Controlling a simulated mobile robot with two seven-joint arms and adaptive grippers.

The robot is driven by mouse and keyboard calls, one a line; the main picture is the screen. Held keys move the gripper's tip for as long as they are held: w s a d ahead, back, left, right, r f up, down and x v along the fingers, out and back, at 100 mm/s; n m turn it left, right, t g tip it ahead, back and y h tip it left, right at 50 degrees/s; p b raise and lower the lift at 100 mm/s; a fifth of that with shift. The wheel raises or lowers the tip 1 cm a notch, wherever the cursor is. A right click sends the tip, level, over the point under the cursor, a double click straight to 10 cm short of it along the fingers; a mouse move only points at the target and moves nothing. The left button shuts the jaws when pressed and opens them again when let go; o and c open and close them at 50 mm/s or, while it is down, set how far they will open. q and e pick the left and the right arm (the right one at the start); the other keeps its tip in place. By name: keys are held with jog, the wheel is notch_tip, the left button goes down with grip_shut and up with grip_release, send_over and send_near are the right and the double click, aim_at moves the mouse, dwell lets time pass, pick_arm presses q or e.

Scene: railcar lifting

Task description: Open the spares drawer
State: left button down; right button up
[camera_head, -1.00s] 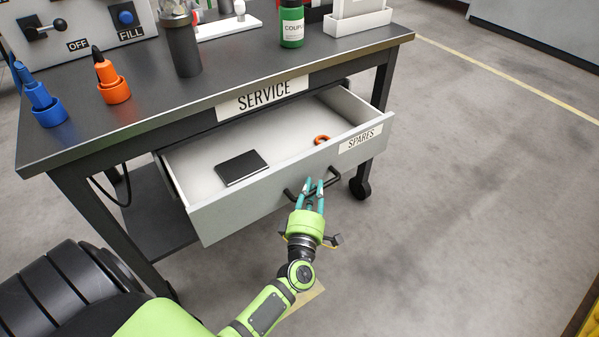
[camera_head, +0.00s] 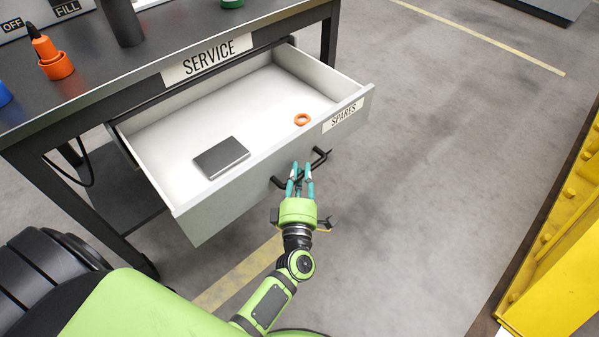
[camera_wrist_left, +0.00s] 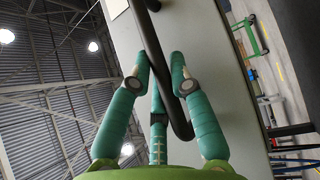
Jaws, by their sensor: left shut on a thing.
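The spares drawer (camera_head: 225,205) is pulled well out from under the bench top, with a SPARES label on its grey front. Inside lie a dark flat box (camera_head: 221,157) and an orange ring (camera_head: 302,119). My left gripper (camera_head: 300,172) is shut on the black drawer handle (camera_head: 319,158) at the front. In the left wrist view the teal fingers (camera_wrist_left: 160,85) sit around the handle bar (camera_wrist_left: 155,60), against the grey drawer front (camera_wrist_left: 205,60). My right gripper is not in view.
The bench top (camera_head: 110,70) carries an orange holder (camera_head: 57,66) and a dark cylinder (camera_head: 121,22). A yellow structure (camera_head: 560,250) stands at the right. The floor between it and the drawer is clear.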

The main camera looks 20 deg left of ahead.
pick_arm(q)
jog(key=c, duration=1.1)
grip_release()
jog(key=shift+s+f, duration=0.1)
jog(key=shift+s, duration=0.15)
jog(key=v, duration=1.1)
jog(key=shift+s, duration=0.25)
jog(key=shift+d, duration=0.15)
